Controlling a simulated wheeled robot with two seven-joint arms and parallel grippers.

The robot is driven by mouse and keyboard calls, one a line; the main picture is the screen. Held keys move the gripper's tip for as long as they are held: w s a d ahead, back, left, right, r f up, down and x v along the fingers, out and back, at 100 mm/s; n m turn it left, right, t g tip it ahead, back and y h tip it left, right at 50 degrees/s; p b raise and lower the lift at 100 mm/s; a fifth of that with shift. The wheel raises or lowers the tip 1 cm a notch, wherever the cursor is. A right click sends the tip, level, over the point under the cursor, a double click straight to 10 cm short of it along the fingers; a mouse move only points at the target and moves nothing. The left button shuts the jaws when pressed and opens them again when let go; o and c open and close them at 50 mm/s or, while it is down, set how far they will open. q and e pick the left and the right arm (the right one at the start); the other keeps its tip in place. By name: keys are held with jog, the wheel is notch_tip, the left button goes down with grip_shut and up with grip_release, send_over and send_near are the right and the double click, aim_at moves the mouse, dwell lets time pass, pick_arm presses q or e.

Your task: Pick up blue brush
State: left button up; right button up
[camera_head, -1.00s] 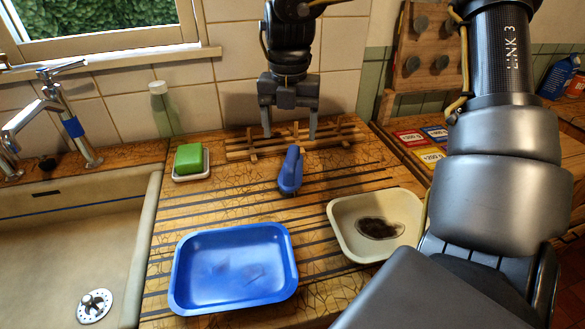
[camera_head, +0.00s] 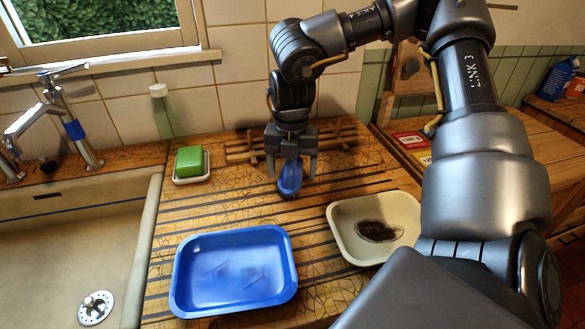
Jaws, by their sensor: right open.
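The blue brush (camera_head: 289,184) lies on the wooden counter, in front of the slatted wooden rack. My right gripper (camera_head: 291,177) points down over it, with one finger on each side of the brush. The jaws are open, and the upper part of the brush is partly hidden behind the gripper. I cannot tell whether the fingers touch it. My left gripper is not in view.
A blue tray (camera_head: 236,304) stands at the front, and a cream dish (camera_head: 345,243) with dark contents is to its right. A green block (camera_head: 189,160) sits on a white dish at left, beside the sink (camera_head: 55,240). The slatted rack (camera_head: 240,150) is behind the brush.

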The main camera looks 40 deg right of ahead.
jog(key=c, duration=1.2)
jog(key=shift+r, duration=0.15)
